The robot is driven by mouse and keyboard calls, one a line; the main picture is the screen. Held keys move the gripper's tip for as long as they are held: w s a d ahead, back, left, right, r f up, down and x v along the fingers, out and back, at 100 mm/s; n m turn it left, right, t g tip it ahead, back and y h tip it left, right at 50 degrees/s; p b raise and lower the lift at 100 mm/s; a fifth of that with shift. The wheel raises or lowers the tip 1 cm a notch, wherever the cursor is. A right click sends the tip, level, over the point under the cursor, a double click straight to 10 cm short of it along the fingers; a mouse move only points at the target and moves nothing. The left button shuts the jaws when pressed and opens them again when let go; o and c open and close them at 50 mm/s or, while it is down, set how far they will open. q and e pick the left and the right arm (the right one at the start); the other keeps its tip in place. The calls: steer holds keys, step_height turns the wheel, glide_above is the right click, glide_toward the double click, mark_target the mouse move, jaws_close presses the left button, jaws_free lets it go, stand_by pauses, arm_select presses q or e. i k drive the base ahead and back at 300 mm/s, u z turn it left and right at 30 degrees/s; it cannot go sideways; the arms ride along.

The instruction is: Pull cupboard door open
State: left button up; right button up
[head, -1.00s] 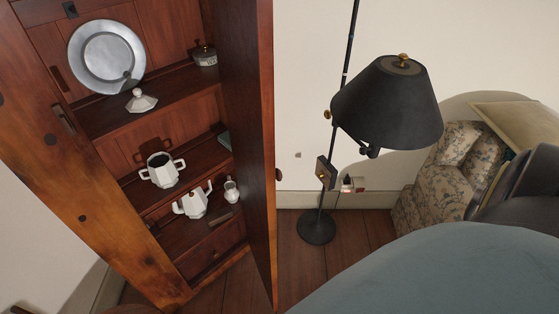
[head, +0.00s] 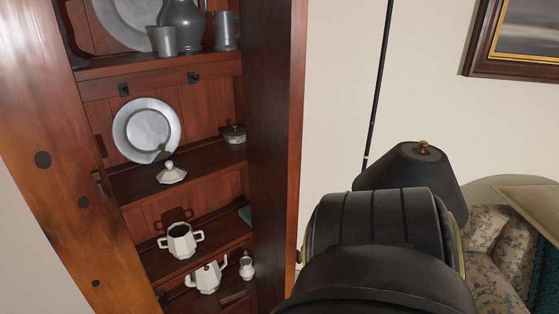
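The wooden cupboard (head: 45,160) fills the left of the head view. Its inside and shelves are exposed. The reddish-brown door (head: 272,120) stands open on the right side of the cupboard, swung out toward me and seen at a steep angle. Its lower part runs out of the bottom of the frame. A dark link of my own arm is in the foreground just right of the door's lower part. Neither gripper is in view, so I cannot tell whether one touches the door.
The shelves hold a pewter plate (head: 146,130), a white two-handled pot (head: 180,241), a white teapot (head: 206,277) and other vessels. A black lamp (head: 415,175) stands right of the door, partly hidden by my arm. A floral sofa (head: 492,262) is at the right.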

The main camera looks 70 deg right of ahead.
mark_target(274, 33)
steer(key=k, duration=0.8)
steer(key=z, duration=1)
steer(key=i, duration=0.5)
steer(key=u, duration=0.05)
